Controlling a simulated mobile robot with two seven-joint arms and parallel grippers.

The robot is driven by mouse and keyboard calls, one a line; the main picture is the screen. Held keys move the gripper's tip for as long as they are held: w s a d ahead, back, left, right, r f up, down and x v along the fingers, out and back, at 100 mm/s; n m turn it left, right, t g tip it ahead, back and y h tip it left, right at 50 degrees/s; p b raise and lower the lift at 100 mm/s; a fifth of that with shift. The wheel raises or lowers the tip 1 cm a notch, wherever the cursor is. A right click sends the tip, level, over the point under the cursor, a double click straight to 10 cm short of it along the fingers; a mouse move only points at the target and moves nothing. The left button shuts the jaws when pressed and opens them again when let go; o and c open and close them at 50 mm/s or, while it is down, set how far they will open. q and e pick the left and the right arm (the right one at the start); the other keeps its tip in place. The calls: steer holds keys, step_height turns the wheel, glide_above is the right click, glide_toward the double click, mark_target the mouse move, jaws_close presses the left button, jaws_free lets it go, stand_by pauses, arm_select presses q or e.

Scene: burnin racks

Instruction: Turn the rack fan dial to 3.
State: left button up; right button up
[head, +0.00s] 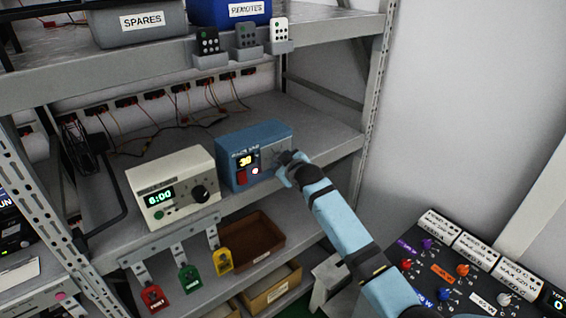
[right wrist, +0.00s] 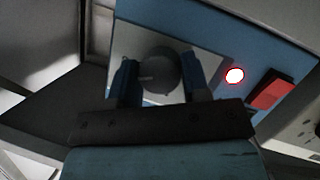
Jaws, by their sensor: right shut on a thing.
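The rack fan box is a blue box (head: 233,143) on the middle shelf, with a small yellow display that seems to read 30, a red switch and a lit lamp. Its dial (right wrist: 158,70) is a dark round knob with a pale pointer mark on a grey plate in the right wrist view; the mark points left there. My right gripper (right wrist: 160,84) is at the box's front with one finger on each side of the dial, shut on it. In the head view the gripper (head: 289,166) hides most of the dial. My left gripper is not in view.
A cream box (head: 172,187) with a green 8:00 display and a black knob stands left of the blue box. Coloured tags (head: 189,278) hang below the shelf edge. Remotes (head: 246,38) sit in holders above. A dark control panel (head: 470,262) is at lower right.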

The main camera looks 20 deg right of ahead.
steer(key=shift+m+y, duration=0.3)
steer(key=shift+m, duration=0.3)
steer(key=o, duration=0.9)
steer(key=shift+d, duration=0.1)
